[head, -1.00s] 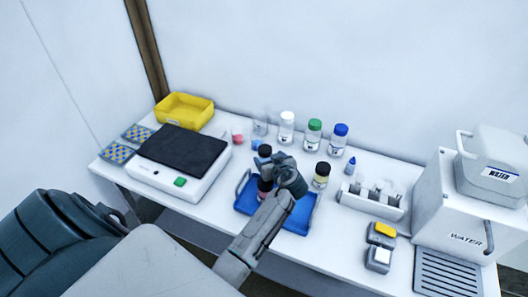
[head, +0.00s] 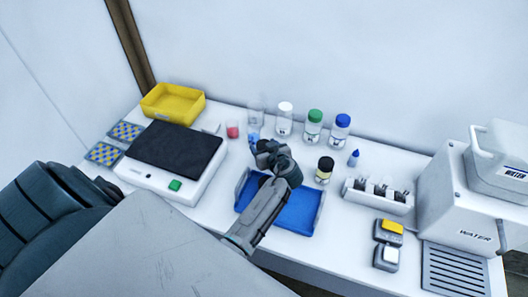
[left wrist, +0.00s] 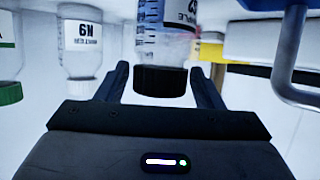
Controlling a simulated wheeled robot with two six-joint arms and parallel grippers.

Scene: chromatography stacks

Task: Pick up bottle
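A clear bottle with a black cap (left wrist: 162,82) and a partly visible label stands between the fingers of my left gripper (left wrist: 160,84) in the left wrist view, which looks upside down. The fingers are apart, one on each side of the cap, with a thin gap seeming to show; contact is not clear. In the head view, my left gripper (head: 270,152) is over the back left part of the blue tray (head: 296,212) and mostly hides this bottle. Another bottle with a black cap (head: 324,171) stands at the tray's back right. My right gripper is out of view.
White-, green- and blue-capped bottles (head: 284,119) (head: 312,126) (head: 339,131) stand in a row behind. A balance (head: 172,160) and yellow bin (head: 172,104) are at left. A white rack (head: 376,196) and the water unit (head: 463,205) are at right.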

